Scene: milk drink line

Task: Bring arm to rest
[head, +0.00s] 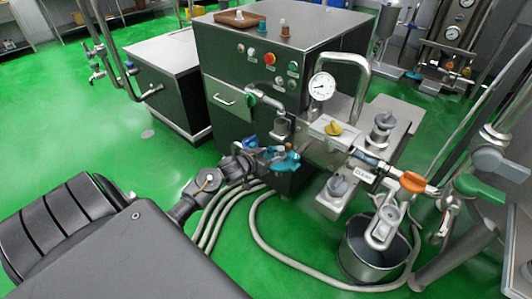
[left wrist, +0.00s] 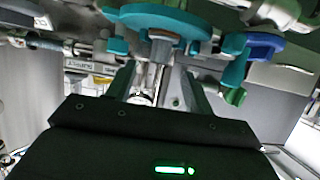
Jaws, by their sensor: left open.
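My left arm (head: 190,200) reaches in from the lower left in the head view. Its dark gripper (head: 262,160) is at a teal handle (head: 282,156) below the pipework, in front of the steel cabinet. In the left wrist view the gripper (left wrist: 158,75) is open, with its two fingers apart below the round teal handle (left wrist: 160,22). A metal stem shows between the fingers; I cannot tell whether they touch it or the handle. My right gripper is in neither view.
A blue part (head: 248,142) is close beside the gripper. The steel cabinet (head: 230,110) with buttons and gauge (head: 322,86) stands behind. Hoses (head: 265,240) and a steel bucket (head: 352,262) are on the right. Green floor (head: 60,120) is clear on the left.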

